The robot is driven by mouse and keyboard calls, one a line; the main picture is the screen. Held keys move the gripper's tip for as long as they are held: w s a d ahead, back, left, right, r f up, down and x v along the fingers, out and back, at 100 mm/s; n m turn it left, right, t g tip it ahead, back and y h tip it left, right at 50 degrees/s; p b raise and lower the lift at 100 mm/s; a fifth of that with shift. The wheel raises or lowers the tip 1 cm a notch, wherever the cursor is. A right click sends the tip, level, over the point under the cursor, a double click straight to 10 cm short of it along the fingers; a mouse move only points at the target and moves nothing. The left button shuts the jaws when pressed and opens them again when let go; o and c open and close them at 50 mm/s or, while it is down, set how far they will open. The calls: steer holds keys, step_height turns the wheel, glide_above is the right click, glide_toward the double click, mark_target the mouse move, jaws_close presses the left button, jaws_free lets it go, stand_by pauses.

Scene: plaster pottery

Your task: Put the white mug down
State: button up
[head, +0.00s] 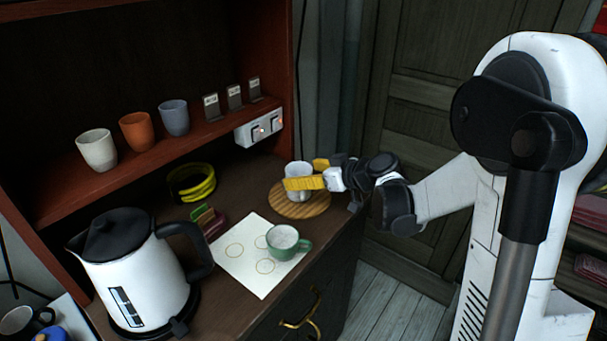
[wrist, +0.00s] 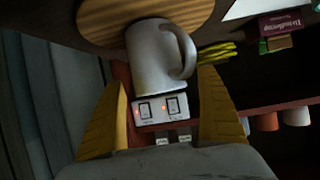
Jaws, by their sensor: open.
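The white mug (head: 299,176) stands upright on a round wooden board (head: 312,210) near the right end of the counter. In the wrist view the mug (wrist: 158,62) lies between the yellow fingers, with its handle to the right, and the board (wrist: 105,18) shows beyond it. My gripper (head: 312,175) has its yellow fingers around the mug, one in front and one behind. In the wrist view the gripper (wrist: 165,100) is open, with gaps between the fingers and the mug. The front finger hides part of the mug in the head view.
A green mug (head: 284,243) stands on a white sheet with drawn circles (head: 240,262). A white kettle (head: 135,270) stands at the left. Yellow rings (head: 192,184) lie behind. A switch box (head: 260,128) is on the shelf's end; several cups stand on the shelf (head: 205,130).

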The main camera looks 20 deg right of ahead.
steer(key=p+v, duration=0.3)
steer(key=v, duration=0.8)
steer(key=s+a+m+g+h, duration=0.2)
steer(key=s+a+m+h, duration=0.1)
steer(key=s, duration=0.7)
steer(key=s+a+m+g+h, duration=0.1)
steer(key=s+a+m+h, duration=0.2)
steer(key=s, duration=0.8)
steer(key=shift+r+g+h, duration=0.4)
steer(key=shift+h, duration=0.1)
steer(key=shift+s+a, duration=0.1)
